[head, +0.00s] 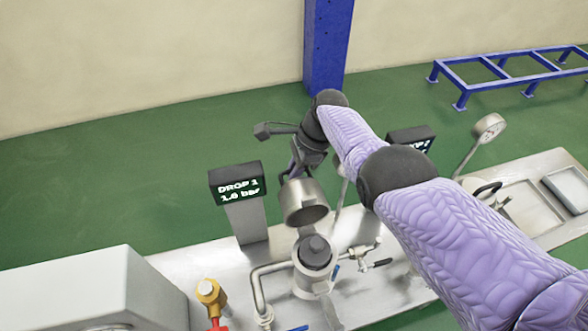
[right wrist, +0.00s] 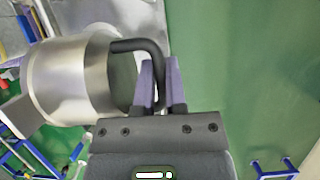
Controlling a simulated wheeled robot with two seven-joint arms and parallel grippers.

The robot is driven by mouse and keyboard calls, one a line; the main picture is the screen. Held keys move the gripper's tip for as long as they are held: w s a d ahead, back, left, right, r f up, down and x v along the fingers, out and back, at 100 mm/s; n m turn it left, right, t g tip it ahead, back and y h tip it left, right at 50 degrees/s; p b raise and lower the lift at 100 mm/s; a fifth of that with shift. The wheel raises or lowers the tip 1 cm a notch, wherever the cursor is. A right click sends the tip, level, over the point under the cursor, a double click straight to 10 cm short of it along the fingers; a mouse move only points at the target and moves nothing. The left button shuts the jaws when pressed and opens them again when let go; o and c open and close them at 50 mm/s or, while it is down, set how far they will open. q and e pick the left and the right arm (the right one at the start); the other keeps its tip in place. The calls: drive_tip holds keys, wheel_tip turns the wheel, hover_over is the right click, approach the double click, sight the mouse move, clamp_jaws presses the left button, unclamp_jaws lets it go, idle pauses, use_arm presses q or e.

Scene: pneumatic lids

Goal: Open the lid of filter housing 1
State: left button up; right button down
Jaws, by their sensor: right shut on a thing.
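Filter housing 1 (head: 314,278) stands on the metal bench next to the display reading "DROP 1 1.0 bar" (head: 238,189). Its metal lid (head: 303,204) is raised off the housing mouth and tilted back, its rim facing down toward me. A dark filter element (head: 315,250) shows in the open housing. My right gripper (head: 290,172) is behind the lid. In the right wrist view, my right gripper (right wrist: 163,88) is shut on the lid's black bar handle (right wrist: 138,46), beside the shiny lid (right wrist: 72,82). My left gripper is out of view.
A second display (head: 410,137) is partly hidden behind my right arm. Pipes and a black-handled valve (head: 376,263) flank the housing.

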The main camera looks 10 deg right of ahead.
drive_tip(key=c, duration=1)
unclamp_jaws()
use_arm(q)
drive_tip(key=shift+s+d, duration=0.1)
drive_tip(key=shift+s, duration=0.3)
use_arm(e)
drive_tip(key=shift+o, duration=0.2)
use_arm(q)
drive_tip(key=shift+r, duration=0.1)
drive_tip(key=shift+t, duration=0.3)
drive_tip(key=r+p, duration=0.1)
drive_tip(key=p, duration=0.1)
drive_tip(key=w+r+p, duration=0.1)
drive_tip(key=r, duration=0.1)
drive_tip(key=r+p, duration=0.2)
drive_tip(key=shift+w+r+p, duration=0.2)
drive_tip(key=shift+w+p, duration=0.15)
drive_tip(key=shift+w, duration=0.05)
use_arm(e)
drive_tip(key=v, duration=1)
